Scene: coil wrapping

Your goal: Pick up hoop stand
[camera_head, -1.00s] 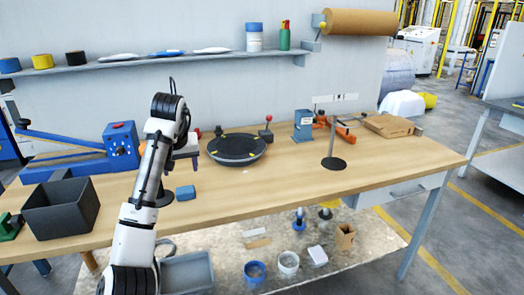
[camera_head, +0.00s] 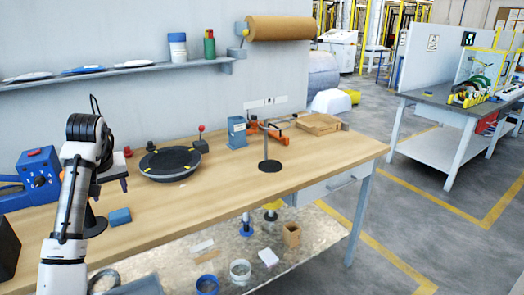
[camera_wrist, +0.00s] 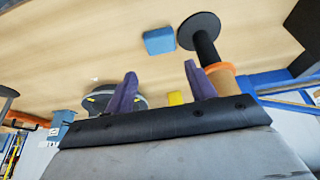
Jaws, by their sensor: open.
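A rack of several rounded hoops (camera_head: 477,88), green and dark with a yellow base, stands on the grey table at the far right of the head view; it looks like the hoop stand. My gripper (camera_head: 119,184) is far to its left, above the wooden bench. In the wrist view, my gripper's two purple fingers (camera_wrist: 161,84) are apart with nothing held between them. The hoop rack does not show in the wrist view.
The wooden bench (camera_head: 225,210) holds a black turntable (camera_head: 170,164), a blue block (camera_head: 120,217) and a thin post on a round base (camera_head: 270,166). A black spindle (camera_wrist: 205,45) is near my fingers. Open floor (camera_head: 395,235) separates the bench and grey table (camera_head: 425,97).

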